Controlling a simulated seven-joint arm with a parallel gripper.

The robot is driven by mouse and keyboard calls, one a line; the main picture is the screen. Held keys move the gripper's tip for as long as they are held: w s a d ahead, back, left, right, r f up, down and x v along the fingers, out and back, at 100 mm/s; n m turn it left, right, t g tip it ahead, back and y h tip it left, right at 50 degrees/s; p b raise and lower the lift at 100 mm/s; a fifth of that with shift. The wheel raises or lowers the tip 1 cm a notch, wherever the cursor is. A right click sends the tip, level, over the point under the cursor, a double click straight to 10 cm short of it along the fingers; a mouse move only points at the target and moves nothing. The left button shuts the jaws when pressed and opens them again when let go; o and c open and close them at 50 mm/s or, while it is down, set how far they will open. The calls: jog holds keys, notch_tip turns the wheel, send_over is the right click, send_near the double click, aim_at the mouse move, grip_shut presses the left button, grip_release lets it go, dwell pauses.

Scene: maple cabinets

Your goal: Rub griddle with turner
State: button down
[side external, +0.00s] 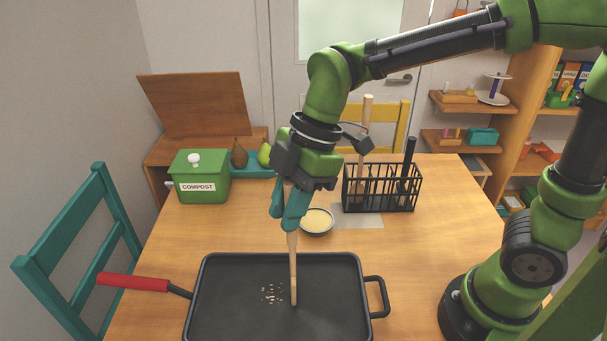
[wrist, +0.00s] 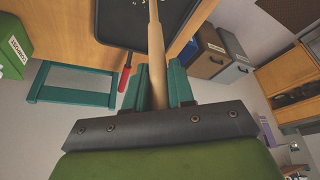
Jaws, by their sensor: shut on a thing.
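The griddle (side external: 330,290) is a black rectangular pan at the front of the table, with a red handle (side external: 133,282) at left and a black loop handle at right. Pale crumbs (side external: 272,292) lie near its middle. My gripper (side external: 286,220), with teal fingers, is shut on the wooden turner (side external: 292,262) above the griddle. The turner points down, nearly upright, its lower end at the griddle surface just right of the crumbs; I cannot tell if it touches. The wrist view shows the turner (wrist: 156,50) between the fingers, with part of the griddle (wrist: 120,22) beyond.
A small bowl of yellow contents (side external: 316,222) stands behind the griddle. A black wire rack (side external: 382,192) with upright utensils stands behind, to the right. A green compost box (side external: 200,178) and pears are at back left. A teal chair (side external: 75,240) stands at left.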

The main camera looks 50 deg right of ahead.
jog(key=w+a, duration=0.3)
jog(key=w, duration=0.2)
jog(key=shift+s+d, duration=3.6)
notch_tip(320, 180, up, 8)
jog(key=shift+f, duration=0.1)
